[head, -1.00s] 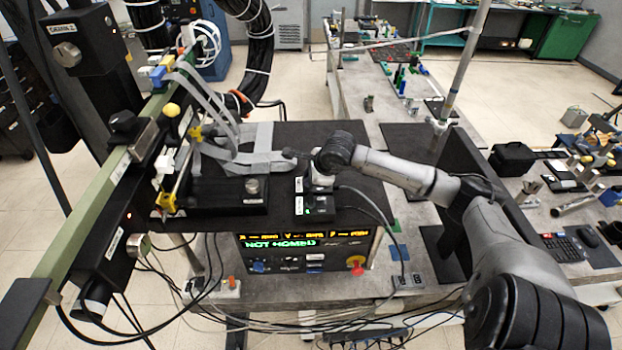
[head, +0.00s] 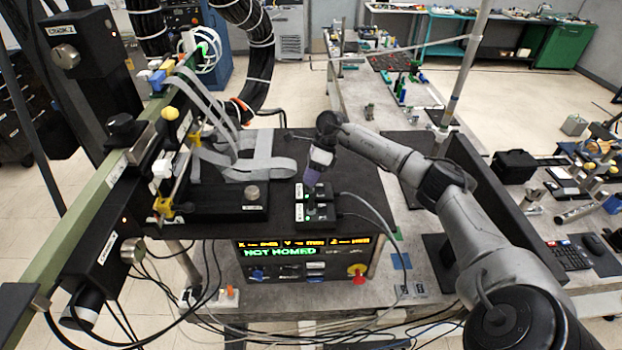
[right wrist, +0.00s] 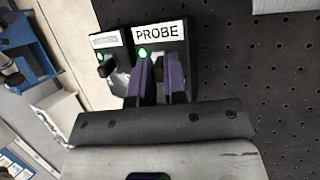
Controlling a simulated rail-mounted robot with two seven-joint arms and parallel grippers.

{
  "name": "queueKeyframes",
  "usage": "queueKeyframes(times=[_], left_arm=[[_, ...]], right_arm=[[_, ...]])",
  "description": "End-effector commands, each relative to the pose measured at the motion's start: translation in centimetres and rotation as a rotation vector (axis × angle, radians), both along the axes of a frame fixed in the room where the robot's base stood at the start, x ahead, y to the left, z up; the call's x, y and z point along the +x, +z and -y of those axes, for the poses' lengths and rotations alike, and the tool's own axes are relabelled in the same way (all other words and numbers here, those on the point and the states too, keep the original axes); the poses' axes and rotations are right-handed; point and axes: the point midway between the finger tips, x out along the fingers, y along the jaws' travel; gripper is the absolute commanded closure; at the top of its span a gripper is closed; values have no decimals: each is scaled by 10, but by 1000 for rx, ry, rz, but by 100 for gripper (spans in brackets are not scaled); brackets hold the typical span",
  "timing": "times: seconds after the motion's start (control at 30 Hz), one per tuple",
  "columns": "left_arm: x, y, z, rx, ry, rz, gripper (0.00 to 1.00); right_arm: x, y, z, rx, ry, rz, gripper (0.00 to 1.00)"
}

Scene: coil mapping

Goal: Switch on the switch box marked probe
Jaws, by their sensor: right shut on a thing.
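The switch box marked PROBE (right wrist: 162,38) shows at the top of the right wrist view, with a white label and a lit green light. In the head view it is the farther box (head: 326,191) of a pair on the black bench plate. My right gripper (head: 309,180) reaches down onto it from above. In the right wrist view its purple fingers (right wrist: 162,92) are at the box, shut on its switch, which they mostly hide. My left gripper is not in view.
A second switch box (right wrist: 107,62), with a black lever and green light, sits right beside it. Cables run from both boxes (head: 350,214). A controller reading NOT HOMED (head: 280,252) is below the plate edge. A rail stage with ribbon cables (head: 225,207) stands left.

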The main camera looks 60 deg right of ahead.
Motion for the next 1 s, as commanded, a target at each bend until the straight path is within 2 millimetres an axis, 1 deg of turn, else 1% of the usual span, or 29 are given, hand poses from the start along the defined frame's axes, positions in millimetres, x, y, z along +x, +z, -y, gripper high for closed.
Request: queueKeyframes(times=[0.23, 0.73, 0.77, 1.0], left_arm=[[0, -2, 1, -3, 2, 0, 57], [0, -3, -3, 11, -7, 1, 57], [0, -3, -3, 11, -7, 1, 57], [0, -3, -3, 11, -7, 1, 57]], right_arm=[[1, -1, 2, 52, 0, -32, 100], [1, -2, 3, 60, -1, -42, 100], [1, -2, 3, 60, -1, -42, 84], [1, -2, 3, 61, -1, -40, 62]])
